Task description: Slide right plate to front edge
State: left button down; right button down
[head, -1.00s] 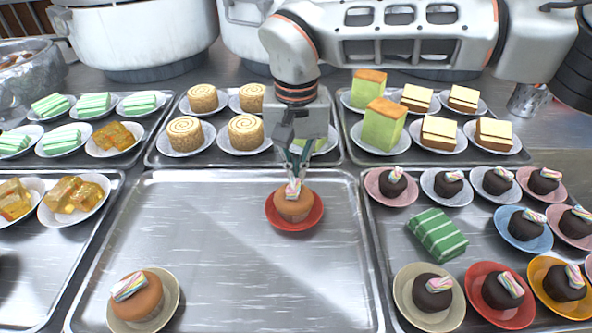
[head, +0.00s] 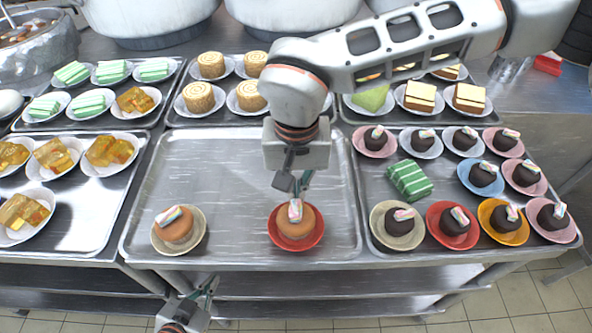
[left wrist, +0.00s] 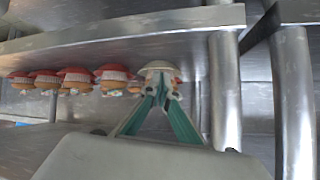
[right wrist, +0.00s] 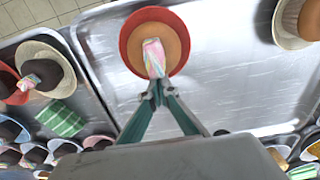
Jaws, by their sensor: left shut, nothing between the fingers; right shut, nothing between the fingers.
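Whether the tips touch the candy or cupcake is unclear. A beige plate (head: 201,238) with a similar cupcake stands front left on this tray. My left gripper (head: 212,282) is shut and empty, low before the table.
The right tray (head: 362,186) holds several dark cupcakes on coloured plates and a green striped block (head: 409,180). The left tray (head: 107,225) holds amber cakes. Cakes and large pots stand behind. The middle tray is bare behind the two plates. A lower shelf (head: 330,284) runs beneath.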

pick_arm(q)
jog(key=shift+s, duration=0.3)
pick_arm(e)
jog(key=shift+s, duration=0.4)
pick_arm(q)
jog(key=shift+w, duration=0.25)
pick_arm(e)
jog(key=shift+w+f, duration=0.15)
jog(key=shift+w, duration=0.05)
pick_arm(q)
jog(key=shift+r, duration=0.1)
pick_arm(e)
notch_tip(320, 180, up, 12)
